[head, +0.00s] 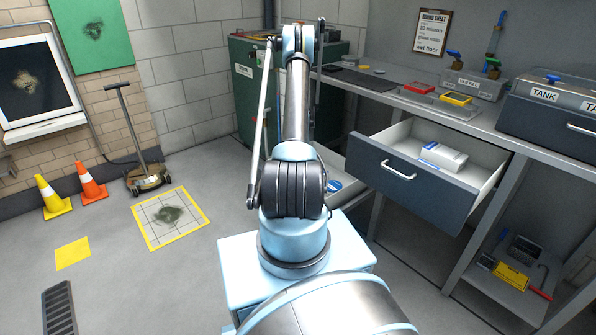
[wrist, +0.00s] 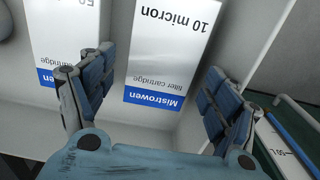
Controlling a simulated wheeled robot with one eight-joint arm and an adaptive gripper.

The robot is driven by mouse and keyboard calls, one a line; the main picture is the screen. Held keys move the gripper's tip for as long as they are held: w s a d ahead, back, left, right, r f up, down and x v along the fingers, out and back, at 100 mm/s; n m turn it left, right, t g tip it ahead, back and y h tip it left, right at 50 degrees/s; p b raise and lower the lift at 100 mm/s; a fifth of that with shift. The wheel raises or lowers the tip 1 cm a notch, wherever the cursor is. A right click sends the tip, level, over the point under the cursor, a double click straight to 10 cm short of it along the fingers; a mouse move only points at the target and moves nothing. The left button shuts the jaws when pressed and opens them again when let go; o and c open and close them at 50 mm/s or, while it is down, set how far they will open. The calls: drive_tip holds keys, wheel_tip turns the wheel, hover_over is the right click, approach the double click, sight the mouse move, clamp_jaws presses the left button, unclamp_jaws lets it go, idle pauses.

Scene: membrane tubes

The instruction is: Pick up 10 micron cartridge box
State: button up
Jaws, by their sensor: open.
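The 10 micron cartridge box (wrist: 169,48) is white with a blue "Mistrowen" band at its near end. It lies in the wrist view with its lettering upside down. My gripper (wrist: 152,100) is open, one finger on each side of the box's near end; I cannot tell if they touch it. A second white cartridge box (wrist: 66,40), its label starting with 5, lies to the left, partly behind the left finger. In the head view my arm hides the gripper.
Both boxes lie in a pale tray or drawer (wrist: 140,124). In the head view an open drawer (head: 400,187) at right holds white boxes (head: 442,157). Another blue-marked item (head: 333,186) shows beside my arm, low down. The workbench (head: 460,120) runs above the drawer. Floor at left has clear room.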

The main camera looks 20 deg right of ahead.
drive_tip(key=shift+w+f, duration=0.15)
drive_tip(key=shift+f, duration=2.35)
drive_tip(key=c, duration=1)
